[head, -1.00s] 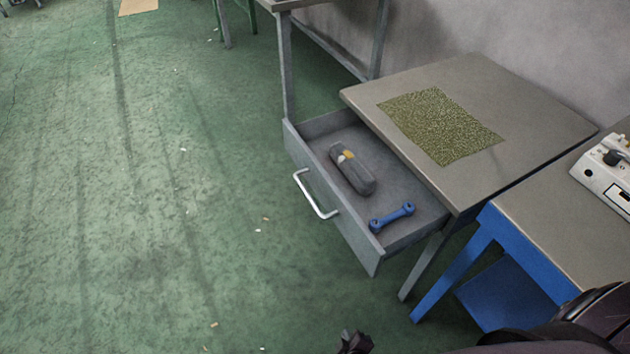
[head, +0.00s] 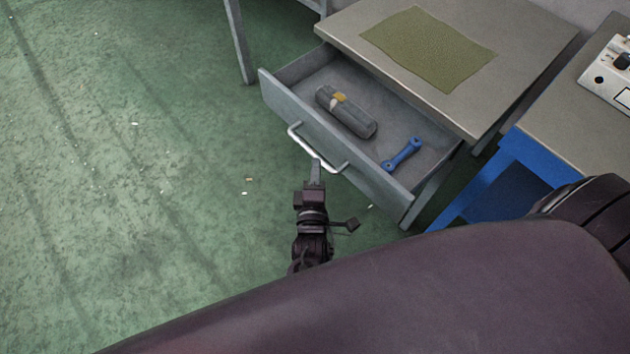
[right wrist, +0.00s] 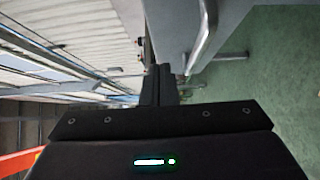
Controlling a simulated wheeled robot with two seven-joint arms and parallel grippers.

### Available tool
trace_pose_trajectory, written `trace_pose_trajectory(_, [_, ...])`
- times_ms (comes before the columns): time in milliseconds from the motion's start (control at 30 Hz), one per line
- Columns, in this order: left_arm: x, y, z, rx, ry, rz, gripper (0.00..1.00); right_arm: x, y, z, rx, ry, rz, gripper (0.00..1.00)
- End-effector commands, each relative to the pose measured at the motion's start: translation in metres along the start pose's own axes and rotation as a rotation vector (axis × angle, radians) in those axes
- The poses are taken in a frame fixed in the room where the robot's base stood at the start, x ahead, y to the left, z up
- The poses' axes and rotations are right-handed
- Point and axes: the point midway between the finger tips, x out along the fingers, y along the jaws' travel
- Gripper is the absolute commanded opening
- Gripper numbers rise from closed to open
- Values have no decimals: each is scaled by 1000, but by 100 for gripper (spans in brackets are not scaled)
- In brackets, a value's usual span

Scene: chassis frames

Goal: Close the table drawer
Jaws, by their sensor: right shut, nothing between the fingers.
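The grey table drawer (head: 330,139) is pulled out from the grey-topped table (head: 350,22) in the head view. A dark cylindrical object (head: 345,112) with a yellow patch and a blue dumbbell-shaped piece (head: 402,154) lie inside it. The drawer's silver bar handle (head: 316,152) is on its front. My right gripper (head: 316,170) is shut and empty, with its tip at the handle; I cannot tell whether it touches. In the right wrist view, the shut fingers (right wrist: 160,84) point at the drawer front, with the handle (right wrist: 207,40) to their right. My left gripper is not in view.
A green mat (head: 428,48) lies on the tabletop. A blue-framed table (head: 500,165) stands at the right with a white device (head: 607,80) on it. The green floor (head: 110,200) left of the drawer is open.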

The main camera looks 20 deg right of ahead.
Motion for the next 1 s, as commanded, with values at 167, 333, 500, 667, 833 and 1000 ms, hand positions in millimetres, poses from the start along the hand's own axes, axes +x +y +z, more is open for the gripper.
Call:
trace_pose_trajectory(167, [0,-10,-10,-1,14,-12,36,38,1,0,1,-1,3,0])
trace_pose_trajectory(333, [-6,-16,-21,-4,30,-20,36,55,0,19,-1,0,0,0])
trace_pose_trajectory(500, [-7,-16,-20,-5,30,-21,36,63,0,27,1,1,-1,0])
trace_pose_trajectory(667, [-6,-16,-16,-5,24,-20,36,64,-1,28,2,1,-2,0])
trace_pose_trajectory(833, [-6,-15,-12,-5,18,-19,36,64,-1,28,2,1,-2,0])
trace_pose_trajectory(1000, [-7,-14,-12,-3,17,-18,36,66,0,31,1,0,-1,0])
